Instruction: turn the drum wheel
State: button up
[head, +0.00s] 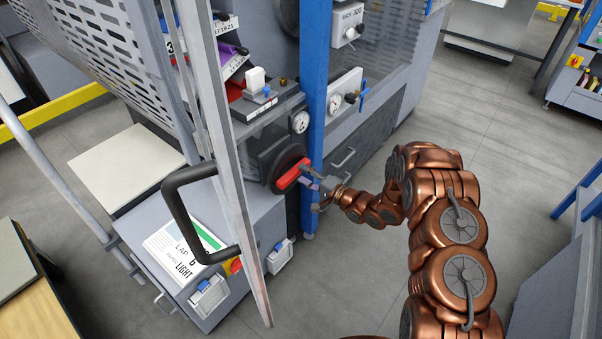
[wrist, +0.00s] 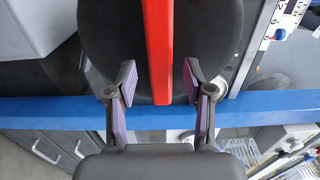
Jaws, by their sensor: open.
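The drum wheel is a dark round disc (head: 266,164) with a red bar (head: 291,177) across it, on the machine's side by the blue post. In the wrist view the dark disc (wrist: 108,38) fills the upper middle, and the red bar (wrist: 158,45) runs down its centre. My gripper (head: 308,182) is at the right end of the red bar. In the wrist view my gripper (wrist: 159,75) is open, with one purple-padded finger on each side of the bar. Gaps show between the fingers and the bar.
A blue post (head: 315,90) stands right beside the wheel. A slanting grey frame (head: 218,125) with a black loop handle (head: 170,205) stands left of the wheel, nearer the camera. A white gauge panel (head: 344,92) is above right. The floor (head: 480,130) on the right is clear.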

jog(key=v, duration=1)
jog(key=shift+a, duration=0.1)
